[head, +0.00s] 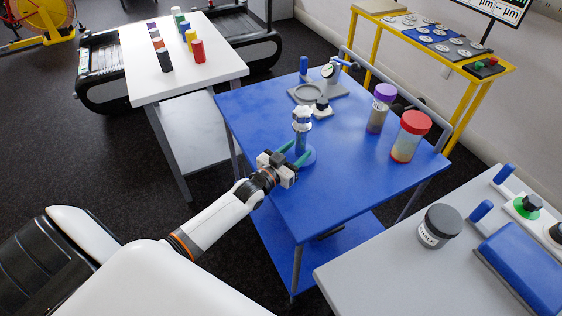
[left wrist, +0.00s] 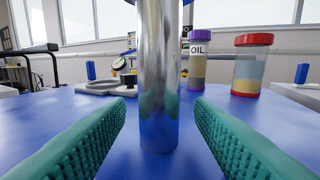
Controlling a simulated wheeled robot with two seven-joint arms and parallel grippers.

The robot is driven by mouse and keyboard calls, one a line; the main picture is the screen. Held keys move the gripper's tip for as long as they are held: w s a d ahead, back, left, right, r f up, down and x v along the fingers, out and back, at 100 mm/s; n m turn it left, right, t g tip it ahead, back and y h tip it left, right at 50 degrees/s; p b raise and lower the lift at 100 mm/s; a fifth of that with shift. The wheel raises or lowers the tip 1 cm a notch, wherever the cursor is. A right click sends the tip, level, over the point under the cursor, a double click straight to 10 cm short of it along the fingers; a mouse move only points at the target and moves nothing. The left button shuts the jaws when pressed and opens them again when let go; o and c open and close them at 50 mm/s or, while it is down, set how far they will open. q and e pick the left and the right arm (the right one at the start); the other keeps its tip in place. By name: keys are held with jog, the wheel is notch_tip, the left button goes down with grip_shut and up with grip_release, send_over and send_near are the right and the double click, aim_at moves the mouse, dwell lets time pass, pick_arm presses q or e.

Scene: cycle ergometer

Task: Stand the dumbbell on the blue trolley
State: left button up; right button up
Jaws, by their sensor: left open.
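The dumbbell (head: 302,127) stands upright on the blue trolley (head: 262,112), with a blue disc at its foot and a pale, knobbed part towards its top. Its shiny metal bar (left wrist: 158,75) fills the middle of the left wrist view; its upper end is cut off there. My left gripper (head: 294,153) reaches in low from the left, its teal fingers open on either side of the bar. In the left wrist view a gap shows between the bar and each finger (left wrist: 161,108). My right gripper is not in view.
A purple-capped oil jar (head: 379,108) and a red-lidded jar (head: 409,137) stand right of the dumbbell. A grey fixture (head: 308,93) and a black-knobbed piece (head: 321,106) lie behind it. A white table (head: 182,82) stands left, a grey table (head: 392,262) front right.

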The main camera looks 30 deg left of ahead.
pick_arm(q)
jog(key=s, duration=0.3)
jog(key=s+a, duration=0.1)
jog(key=s, duration=0.5)
jog(key=shift+s+a, duration=0.25)
jog(key=shift+s, duration=0.15)
